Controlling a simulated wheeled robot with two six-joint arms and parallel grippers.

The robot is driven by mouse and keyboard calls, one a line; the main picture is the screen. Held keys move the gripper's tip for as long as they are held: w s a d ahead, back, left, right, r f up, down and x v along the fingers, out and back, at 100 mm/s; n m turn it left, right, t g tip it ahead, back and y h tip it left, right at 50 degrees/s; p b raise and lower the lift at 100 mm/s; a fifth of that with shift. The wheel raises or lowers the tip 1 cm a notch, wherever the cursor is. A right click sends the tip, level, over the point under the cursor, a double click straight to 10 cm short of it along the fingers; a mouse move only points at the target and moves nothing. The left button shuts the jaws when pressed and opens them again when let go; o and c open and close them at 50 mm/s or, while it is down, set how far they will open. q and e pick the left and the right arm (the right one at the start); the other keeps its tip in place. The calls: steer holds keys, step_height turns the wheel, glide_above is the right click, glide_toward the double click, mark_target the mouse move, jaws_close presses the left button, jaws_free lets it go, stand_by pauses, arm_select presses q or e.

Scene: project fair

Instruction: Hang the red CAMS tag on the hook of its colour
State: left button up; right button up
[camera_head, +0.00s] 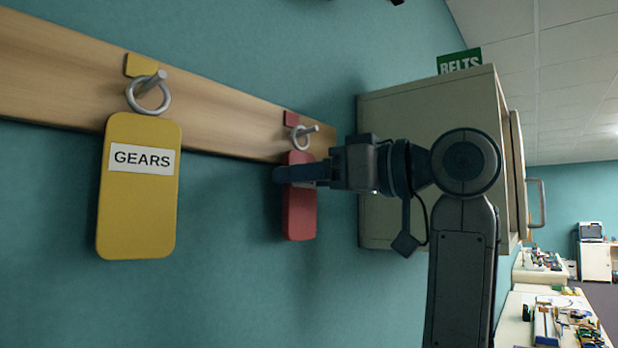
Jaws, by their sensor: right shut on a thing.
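The red tag (301,217) hangs upright below the wooden rail, and its label is hidden behind my gripper. Its metal ring (301,139) shows around or just in front of the hook (310,129) under the red colour patch (291,118); I cannot tell whether the hook carries its weight. My right gripper (290,174) is shut on the upper part of the red tag, reaching in from the right. My left gripper is not in view.
A yellow GEARS tag (137,221) hangs by its ring on the hook under the yellow patch, to the left. A beige cabinet (400,110) with a green BELTS sign (459,62) stands close on the right. Cluttered tables (551,315) are far right.

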stand_by(0.3)
steer(key=o, duration=1.1)
steer(key=shift+o, duration=0.2)
